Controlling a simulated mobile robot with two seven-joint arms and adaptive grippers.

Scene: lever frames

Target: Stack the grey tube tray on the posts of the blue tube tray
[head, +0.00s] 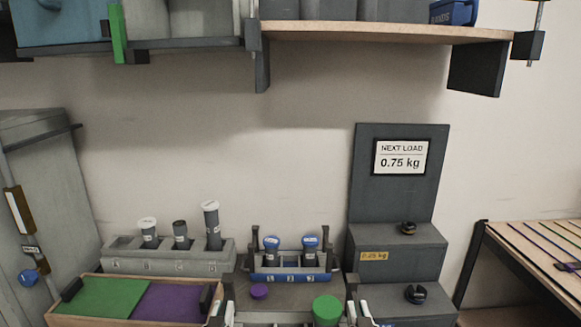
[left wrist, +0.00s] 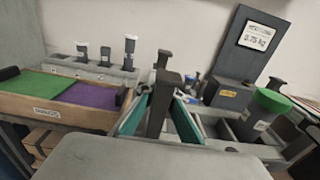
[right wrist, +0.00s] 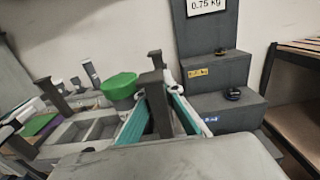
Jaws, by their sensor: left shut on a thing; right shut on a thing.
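The blue tube tray (head: 290,277) stands at the back centre in the head view, with upright dark posts at its ends and blue-capped tubes in it. The grey tube tray (right wrist: 85,130), with open compartments, is nearer to me. A green-capped container (head: 327,308) stands at its right end. My left gripper (left wrist: 160,97) is shut on a dark upright post of the grey tray at its left end. My right gripper (right wrist: 158,80) is shut on the matching post at the right end. Most of the grey tray is cut off in the head view; whether it touches the table cannot be told.
A grey rack (head: 170,258) with several tubes stands left of the blue tray. In front of it is a wooden box (head: 130,318) with green and purple panels. A dark stepped stand (head: 398,250) rises close on the right.

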